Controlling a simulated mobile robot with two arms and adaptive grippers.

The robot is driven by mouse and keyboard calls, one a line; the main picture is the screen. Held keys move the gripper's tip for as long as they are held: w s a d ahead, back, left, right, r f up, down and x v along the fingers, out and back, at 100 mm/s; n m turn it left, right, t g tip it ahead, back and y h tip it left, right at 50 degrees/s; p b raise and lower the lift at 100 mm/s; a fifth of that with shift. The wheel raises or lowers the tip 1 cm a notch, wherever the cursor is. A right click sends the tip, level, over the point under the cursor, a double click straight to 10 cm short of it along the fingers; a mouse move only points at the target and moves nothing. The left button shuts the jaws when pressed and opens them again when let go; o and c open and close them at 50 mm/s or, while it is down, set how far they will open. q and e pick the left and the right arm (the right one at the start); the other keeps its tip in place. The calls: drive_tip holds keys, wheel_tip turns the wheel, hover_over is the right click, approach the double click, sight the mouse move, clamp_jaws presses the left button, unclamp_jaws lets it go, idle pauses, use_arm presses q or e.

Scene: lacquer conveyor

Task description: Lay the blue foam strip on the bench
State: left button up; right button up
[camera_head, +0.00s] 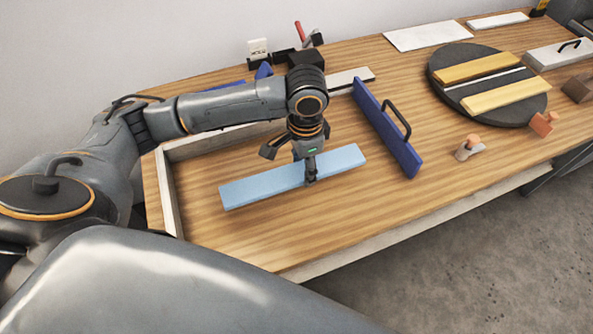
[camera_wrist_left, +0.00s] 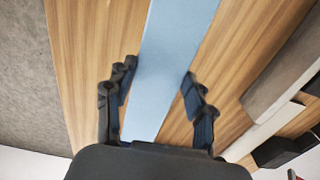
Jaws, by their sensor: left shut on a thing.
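The light blue foam strip (camera_head: 255,187) is long and flat and runs slantwise over the wooden bench (camera_head: 245,238) in the head view. My left gripper (camera_head: 311,178) comes down on it from above, right of its middle, and is shut on it. In the left wrist view the strip (camera_wrist_left: 175,55) passes between the two dark fingers of the left gripper (camera_wrist_left: 158,72). The strip looks level and close to the bench top; I cannot tell whether it touches the wood. My right gripper is not in view.
A dark blue board with a black handle (camera_head: 388,130) stands right of the strip. A pale raised edge (camera_head: 169,195) bounds the bench at left. A black round plate (camera_head: 440,76) with yellow strips lies farther right. Bare wood lies in front of the strip.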

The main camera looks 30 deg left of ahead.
sight(297, 166)
use_arm(q)
drive_tip(key=shift+w+a+f, duration=0.1)
drive_tip(key=shift+a+f, duration=0.4)
drive_tip(key=shift+f, duration=0.15)
drive_tip(key=f, duration=0.1)
drive_tip(key=a+f, duration=0.1)
drive_tip(key=f, duration=0.1)
drive_tip(key=shift+d+f, duration=0.1)
drive_tip(key=shift+f, duration=0.4)
drive_tip(key=o, duration=0.8)
drive_tip(key=shift+f, duration=0.1)
drive_tip(key=shift+o, duration=0.2)
